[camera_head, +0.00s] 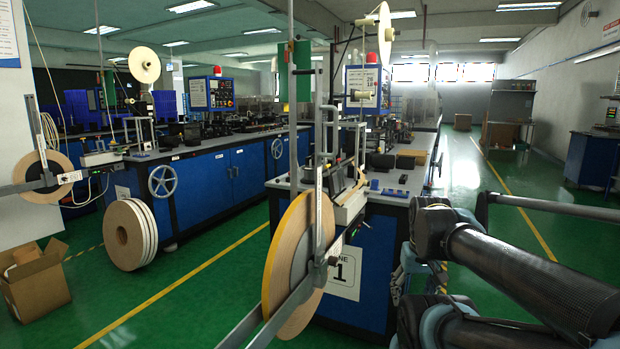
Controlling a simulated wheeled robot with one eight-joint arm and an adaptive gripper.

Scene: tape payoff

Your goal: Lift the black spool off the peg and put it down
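I cannot pick out a plainly black spool on a peg. A large tan tape roll with a yellow rim (275,262) hangs upright on a grey metal stand (303,130) at the centre, with a dark grey inner part partly hidden by the stand. A smaller tan roll (36,192) with a dark centre hangs on another stand at the far left. My arm (540,275) reaches in from the right and bends beside the near machine, apart from the central roll.
The near blue machine bench (365,265) stands right behind the central roll. White-sided rolls (130,235) stand on the floor at left, near an open cardboard box (37,285). Green floor (185,300) is clear at front left, and an aisle (495,185) is open at right.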

